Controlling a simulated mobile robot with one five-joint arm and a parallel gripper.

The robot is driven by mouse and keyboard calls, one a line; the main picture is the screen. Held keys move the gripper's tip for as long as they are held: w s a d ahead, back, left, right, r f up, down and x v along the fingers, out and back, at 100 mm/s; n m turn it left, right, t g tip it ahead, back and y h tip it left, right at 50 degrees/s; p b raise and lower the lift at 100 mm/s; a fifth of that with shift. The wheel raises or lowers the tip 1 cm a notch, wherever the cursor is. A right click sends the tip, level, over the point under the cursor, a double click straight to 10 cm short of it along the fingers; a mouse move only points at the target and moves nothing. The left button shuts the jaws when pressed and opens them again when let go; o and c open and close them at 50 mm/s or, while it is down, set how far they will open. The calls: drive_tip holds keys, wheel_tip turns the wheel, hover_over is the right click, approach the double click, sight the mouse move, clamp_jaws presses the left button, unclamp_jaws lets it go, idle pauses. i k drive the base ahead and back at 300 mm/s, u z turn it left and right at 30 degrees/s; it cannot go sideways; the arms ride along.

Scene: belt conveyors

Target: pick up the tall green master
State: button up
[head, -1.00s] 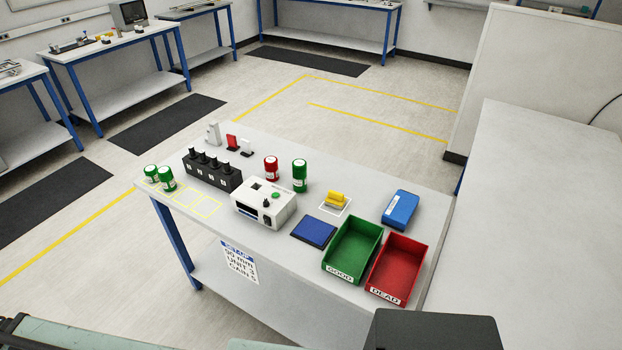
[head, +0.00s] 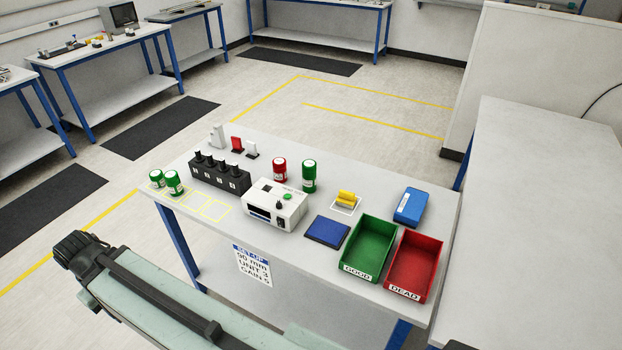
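The tall green master (head: 309,176) is a green cylinder with a white label. It stands upright on the white table, behind the white instrument box and just right of a red cylinder (head: 280,170). Two shorter green cylinders stand at the table's left end, one farther back (head: 157,179) and one nearer (head: 174,184). A pale teal link with a black rail and black end piece, apparently my arm, crosses the lower left, apart from the master. No gripper fingers can be made out.
The table (head: 300,268) also holds a black block with several knobs (head: 220,178), the white instrument box (head: 275,206), a blue pad (head: 326,232), a yellow piece (head: 346,198), a blue box (head: 410,206), a green GOOD bin (head: 361,271) and a red DEAD bin (head: 407,292).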

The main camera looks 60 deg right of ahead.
sight(308, 165)
drive_tip(key=z, duration=0.05)
drive_tip(key=i, duration=0.95)
drive_tip(key=u, duration=0.05)
